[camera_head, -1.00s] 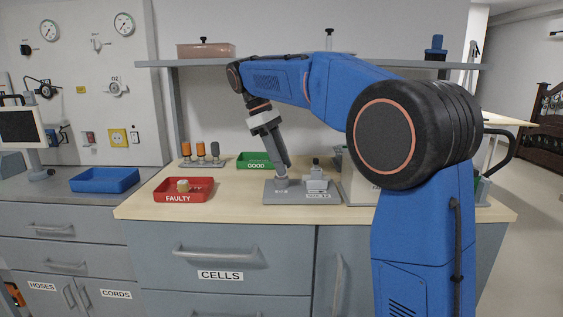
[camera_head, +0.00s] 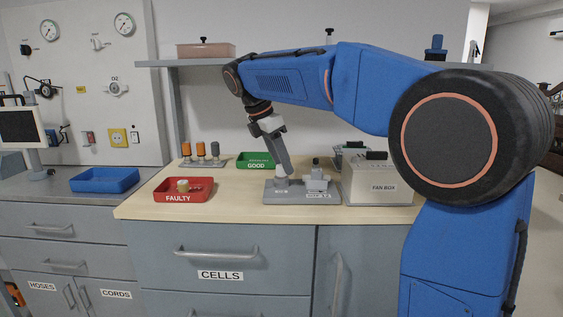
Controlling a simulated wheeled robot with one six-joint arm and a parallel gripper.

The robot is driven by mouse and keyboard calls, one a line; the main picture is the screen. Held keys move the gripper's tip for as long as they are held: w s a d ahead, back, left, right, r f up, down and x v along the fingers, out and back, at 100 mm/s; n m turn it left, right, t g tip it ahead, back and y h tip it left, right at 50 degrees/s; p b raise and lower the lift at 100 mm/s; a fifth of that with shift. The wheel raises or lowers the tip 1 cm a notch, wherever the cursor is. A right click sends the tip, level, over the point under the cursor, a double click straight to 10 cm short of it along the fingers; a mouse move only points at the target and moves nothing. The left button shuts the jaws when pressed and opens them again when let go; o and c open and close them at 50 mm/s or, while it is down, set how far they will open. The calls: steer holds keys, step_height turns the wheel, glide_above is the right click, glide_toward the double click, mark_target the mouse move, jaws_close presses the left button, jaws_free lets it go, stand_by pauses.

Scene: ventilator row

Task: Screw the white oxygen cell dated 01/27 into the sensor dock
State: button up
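The sensor dock (camera_head: 300,198) is a grey plate on the wooden bench top, with a small block (camera_head: 317,182) on its right part. A white cell (camera_head: 281,183) stands upright at the dock's left part; its date cannot be read, and I cannot tell how deep it sits. My gripper (camera_head: 282,174) points down, slightly tilted, with its fingertips at the top of this cell. The fingers show as one dark shape, so whether they grip the cell or stand open around it is hidden.
The red FAULTY tray (camera_head: 162,196) holds a small pale cell (camera_head: 183,185). The green GOOD tray (camera_head: 242,161) stands behind. A rack (camera_head: 191,163) carries two orange-topped pieces and a grey one. The fan box (camera_head: 365,186) stands close right of the dock. A shelf (camera_head: 300,61) runs above.

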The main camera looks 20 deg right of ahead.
steer(key=shift+n, duration=0.4)
steer(key=n+t, duration=0.1)
steer(key=n, duration=0.3)
steer(key=shift+t+y, duration=0.3)
steer(key=shift+t, duration=0.1)
steer(key=n+t+y, duration=0.1)
steer(key=n, duration=0.3)
steer(key=shift+n, duration=0.3)
steer(key=c, duration=0.9)
steer(key=m+g+h, duration=0.1)
steer(key=m, duration=0.3)
steer(key=shift+w, duration=0.1)
jaws_close()
steer(key=shift+m+g, duration=0.3)
steer(key=shift+m, duration=0.7)
